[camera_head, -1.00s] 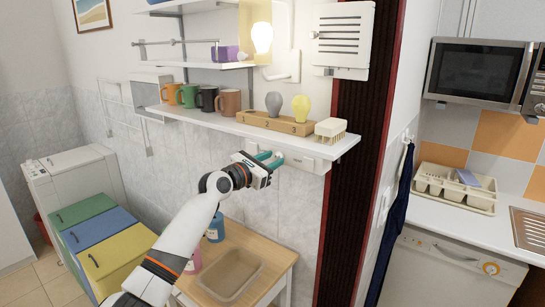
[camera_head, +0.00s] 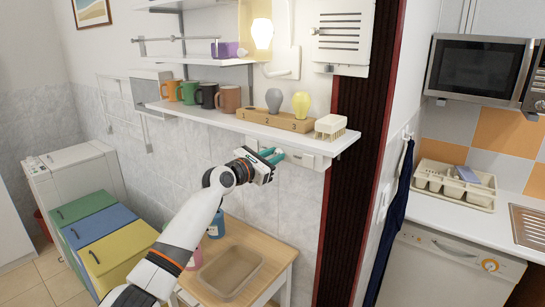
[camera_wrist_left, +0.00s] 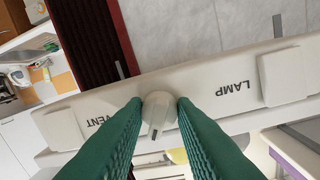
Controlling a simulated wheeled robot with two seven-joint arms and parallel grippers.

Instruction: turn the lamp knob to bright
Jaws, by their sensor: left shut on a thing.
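My left gripper (camera_head: 272,155) reaches up from the lower left to the pale control panel (camera_head: 311,160) under the shelf. In the left wrist view its green fingers (camera_wrist_left: 158,120) are shut on a small round white knob (camera_wrist_left: 158,103) with a dark pointer line. The knob sits on the panel between the printed words LAMP and VENT, both upside down in that view. The fingers hide the knob in the head view. The lamp bulb (camera_head: 262,34) above the shelf glows warm white. My right gripper is not in view.
The white shelf (camera_head: 222,122) just above my gripper carries several mugs, a wooden block holding bulbs (camera_head: 275,120) and a white brush-like item (camera_head: 330,127). A wooden table with a tray (camera_head: 230,275) stands below. A dark red post (camera_head: 350,150) is to the right.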

